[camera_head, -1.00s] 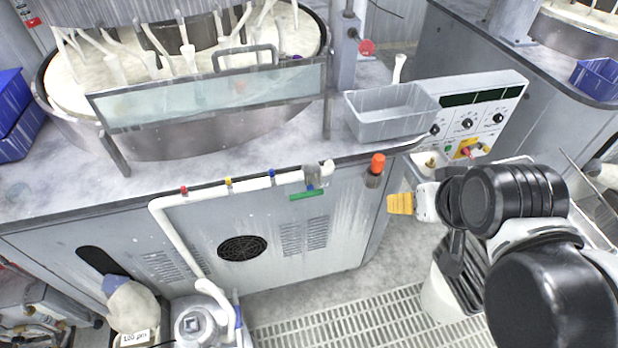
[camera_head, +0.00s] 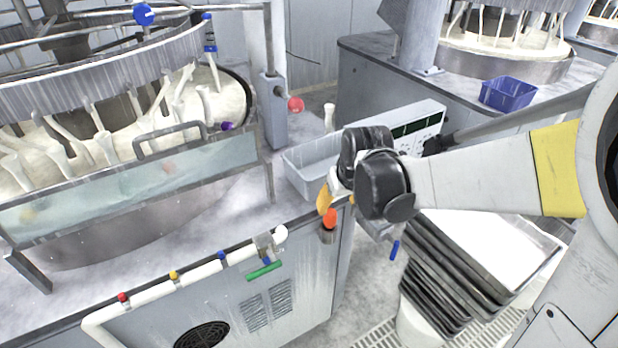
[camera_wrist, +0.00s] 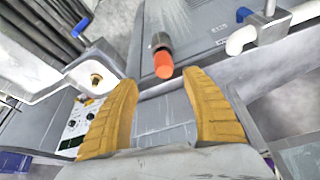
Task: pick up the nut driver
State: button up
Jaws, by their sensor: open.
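An orange-red handle, which looks like the nut driver (camera_head: 330,218), stands in a dark holder (camera_head: 328,237) at the front right corner of the grey cabinet. In the wrist view the nut driver (camera_wrist: 163,65) lies ahead of the gap between the fingertips, with the dark holder (camera_wrist: 159,41) beyond it. Its shaft is hidden. My gripper (camera_wrist: 160,78) has its two yellow fingers spread, with nothing between them. In the head view my gripper (camera_head: 324,200) is close above and slightly left of the handle; one finger is mostly hidden by the wrist.
A grey bin (camera_head: 300,172) sits on the worktop behind my gripper. A control panel (camera_head: 425,128) is partly behind my arm. A white pipe with coloured caps (camera_head: 200,275) and a green handle (camera_head: 264,271) run along the cabinet front. Stacked trays (camera_head: 440,290) stand at the right.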

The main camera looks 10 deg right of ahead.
aim_at(332, 215)
jog(key=b+x, duration=0.1)
jog(key=x, duration=0.3)
jog(key=b+x, duration=0.2)
jog(key=x, duration=0.1)
jog(key=b+x, duration=0.1)
jog(key=x, duration=0.1)
jog(key=shift+s+a+f, duration=0.1)
jog(key=shift+a+f, duration=0.15)
jog(key=shift+a, duration=0.1)
jog(key=shift+r, duration=0.1)
jog(key=shift+s, duration=0.1)
grip_shut()
